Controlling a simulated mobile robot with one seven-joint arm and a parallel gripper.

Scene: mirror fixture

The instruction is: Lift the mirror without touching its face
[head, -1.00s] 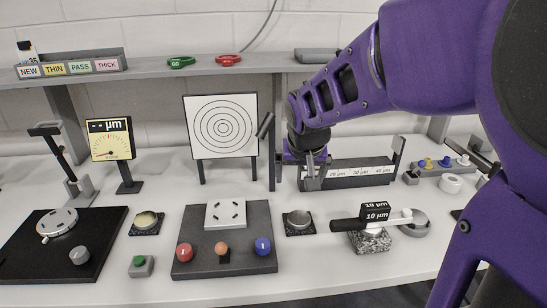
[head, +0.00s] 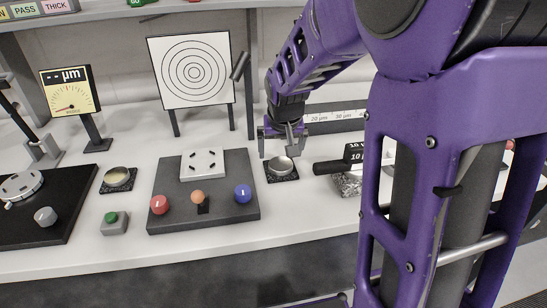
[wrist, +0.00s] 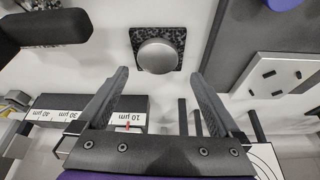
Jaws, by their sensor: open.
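A round silver disc (head: 281,164), which looks like the mirror, sits on a dark speckled square pad (head: 284,178) on the white bench. It also shows in the wrist view (wrist: 157,56), shiny side facing the camera. My gripper (head: 277,150) is open and empty, pointing down just above and behind the disc. In the wrist view its two fingers (wrist: 160,74) are spread wide, with the disc ahead of the gap between them. I see no contact. A second disc, yellowish (head: 118,177), sits on a similar pad further left.
A dark panel (head: 165,220) with red, orange and blue knobs and a white plate lies left of the disc. A black handle (head: 330,167) with a labelled block is close on the right. A target board (head: 192,72) and scale rail (head: 335,117) stand behind.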

